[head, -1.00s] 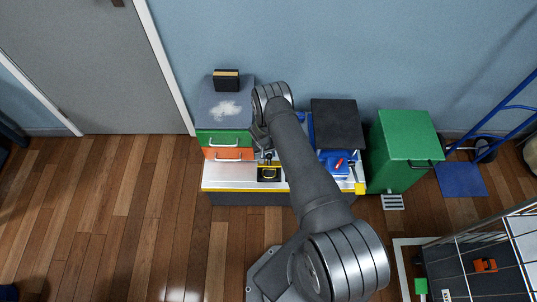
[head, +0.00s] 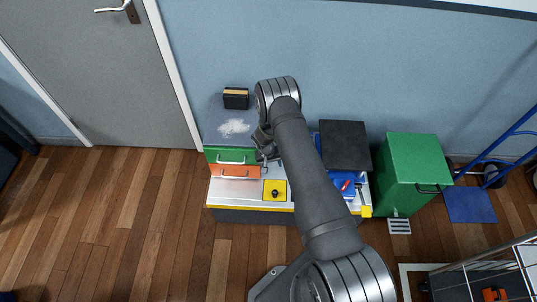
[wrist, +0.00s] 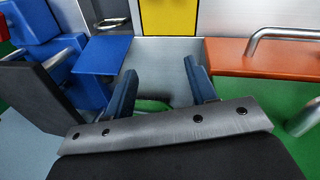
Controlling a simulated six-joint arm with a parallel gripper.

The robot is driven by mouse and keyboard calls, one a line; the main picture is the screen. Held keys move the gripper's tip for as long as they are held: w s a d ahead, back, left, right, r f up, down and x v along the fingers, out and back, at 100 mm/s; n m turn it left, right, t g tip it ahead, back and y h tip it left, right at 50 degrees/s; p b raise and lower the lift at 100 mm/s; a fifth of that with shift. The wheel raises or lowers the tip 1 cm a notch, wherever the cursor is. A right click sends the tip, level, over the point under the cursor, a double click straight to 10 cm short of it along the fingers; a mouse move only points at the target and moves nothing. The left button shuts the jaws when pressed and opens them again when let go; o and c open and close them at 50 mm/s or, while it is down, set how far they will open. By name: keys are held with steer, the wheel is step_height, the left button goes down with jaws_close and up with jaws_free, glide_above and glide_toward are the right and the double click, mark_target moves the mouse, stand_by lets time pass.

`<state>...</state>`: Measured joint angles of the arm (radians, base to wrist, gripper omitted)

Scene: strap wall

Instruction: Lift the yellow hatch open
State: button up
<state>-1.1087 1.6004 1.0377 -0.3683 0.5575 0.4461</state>
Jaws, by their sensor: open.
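The yellow hatch (head: 267,187) lies flat in the bench top, with a black knob (head: 275,193) near its middle. In the wrist view part of the yellow hatch (wrist: 170,16) shows at the top edge, beyond my fingertips; its knob is out of that view. My gripper (wrist: 160,74) is open, with two blue fingers apart and nothing held between them. It is short of the hatch and not touching it. In the head view my arm mostly hides the gripper.
Green (head: 230,156) and orange (head: 235,172) drawers with bar handles stand left of the hatch. A blue box (wrist: 104,55) with a dark lid (head: 345,145) stands to the right. A green bin (head: 405,175) is farther right.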

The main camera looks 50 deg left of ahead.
step_height(320, 180, up, 9)
steer(key=s+a, duration=0.1)
steer(key=shift+s, duration=0.2)
steer(key=shift+f, duration=0.25)
stand_by(0.4)
step_height(320, 180, down, 17)
steer(key=w+d, duration=0.2)
steer(key=shift+w, duration=0.35)
steer(key=shift+r, duration=0.15)
step_height(320, 180, up, 17)
steer(key=s+a, duration=0.2)
steer(key=s, duration=0.1)
glide_above(274, 191)
steer(key=w+a, duration=0.5)
step_height(274, 191, down, 17)
steer(key=s+d+f, duration=0.4)
steer(key=shift+s+d, duration=0.3)
steer(key=shift+d, duration=0.1)
steer(key=shift+s+d+f, duration=0.2)
steer(key=shift+s+f, duration=0.05)
steer(key=shift+f, duration=0.3)
steer(key=shift+r, duration=0.15)
